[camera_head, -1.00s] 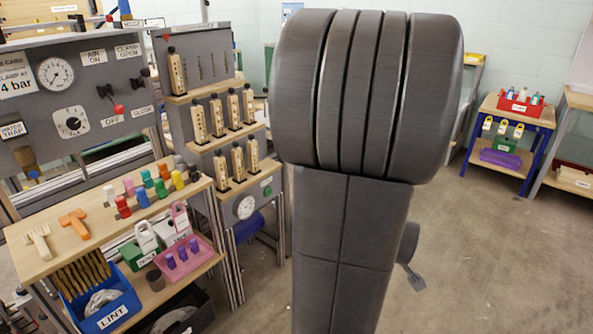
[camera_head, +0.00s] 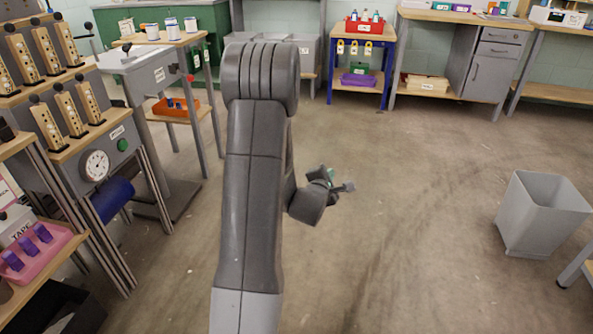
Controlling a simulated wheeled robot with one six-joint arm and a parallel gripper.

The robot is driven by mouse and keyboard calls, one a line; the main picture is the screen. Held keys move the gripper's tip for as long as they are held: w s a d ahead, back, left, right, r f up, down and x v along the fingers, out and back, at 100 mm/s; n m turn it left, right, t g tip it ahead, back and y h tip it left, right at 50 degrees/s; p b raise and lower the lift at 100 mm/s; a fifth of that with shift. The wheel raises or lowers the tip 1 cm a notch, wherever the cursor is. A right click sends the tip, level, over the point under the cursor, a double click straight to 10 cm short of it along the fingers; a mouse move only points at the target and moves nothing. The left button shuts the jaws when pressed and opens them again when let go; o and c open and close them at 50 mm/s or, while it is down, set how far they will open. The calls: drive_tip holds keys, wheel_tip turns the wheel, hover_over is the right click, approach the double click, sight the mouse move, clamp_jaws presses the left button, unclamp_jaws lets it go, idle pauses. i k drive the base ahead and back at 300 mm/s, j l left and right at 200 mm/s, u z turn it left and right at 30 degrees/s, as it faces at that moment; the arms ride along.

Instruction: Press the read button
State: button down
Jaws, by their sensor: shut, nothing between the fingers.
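A round green button (camera_head: 122,145) sits on the grey front panel of the stand at the left. A small white label (camera_head: 117,132) is just above it, too small to read, so I cannot tell whether it is the read button. A round white dial gauge (camera_head: 95,165) is to the button's left. My gripper (camera_head: 343,187) is small in the picture, right of the middle, above open floor. It is shut and empty, well to the right of the button and apart from it.
A blue cylinder (camera_head: 111,199) is under the gauge. A grey pedestal machine (camera_head: 148,75) stands behind the stand. A pink tray (camera_head: 42,262) is on a shelf at the lower left. A grey bin (camera_head: 541,215) stands at the right. The middle floor is clear.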

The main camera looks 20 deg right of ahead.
sight(124, 143)
drive_tip(key=i+l, duration=0.15)
drive_tip(key=i, duration=0.3)
drive_tip(key=i+l, duration=0.15)
drive_tip(key=i, duration=0.3)
drive_tip(key=u, duration=1.8)
